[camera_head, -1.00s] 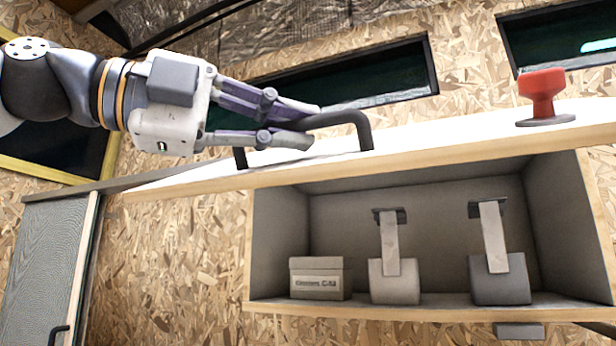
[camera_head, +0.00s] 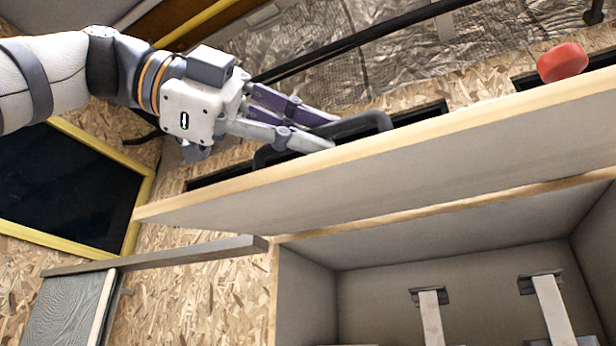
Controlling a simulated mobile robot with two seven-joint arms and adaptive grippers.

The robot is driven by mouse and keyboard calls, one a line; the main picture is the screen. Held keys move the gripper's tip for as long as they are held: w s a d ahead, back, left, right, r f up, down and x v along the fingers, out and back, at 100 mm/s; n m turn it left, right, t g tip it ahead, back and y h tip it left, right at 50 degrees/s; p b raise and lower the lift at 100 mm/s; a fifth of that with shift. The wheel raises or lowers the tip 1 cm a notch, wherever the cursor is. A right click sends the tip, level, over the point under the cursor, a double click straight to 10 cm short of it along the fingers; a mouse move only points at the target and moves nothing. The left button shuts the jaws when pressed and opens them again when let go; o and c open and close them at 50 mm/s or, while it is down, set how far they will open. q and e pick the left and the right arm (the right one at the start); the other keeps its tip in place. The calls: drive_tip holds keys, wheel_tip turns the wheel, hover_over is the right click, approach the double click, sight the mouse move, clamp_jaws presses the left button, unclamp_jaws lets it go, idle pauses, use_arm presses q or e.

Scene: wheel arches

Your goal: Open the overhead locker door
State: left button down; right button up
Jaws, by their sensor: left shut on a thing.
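The overhead locker door (camera_head: 400,180) is a pale panel with a light wood edge, raised and tilted above the locker opening. Its grey underside faces me. A dark bar handle (camera_head: 372,121) stands on the door's far face, partly hidden by the door edge. My left gripper (camera_head: 325,131) is shut on the handle near its left part. The open locker (camera_head: 400,295) below has grey inner walls. My right gripper is not in view.
A red knob (camera_head: 562,62) shows above the door's edge at the right. Two strap-like brackets (camera_head: 431,318) (camera_head: 553,312) hang inside the locker. A grey rail (camera_head: 160,255) runs left of the locker over a grey cabinet door (camera_head: 68,309). A yellow-framed dark window (camera_head: 60,190) is at left.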

use_arm(q)
drive_tip(key=c, duration=1.7)
unclamp_jaws()
drive_tip(key=shift+o, duration=0.2)
drive_tip(key=shift+a, duration=0.1)
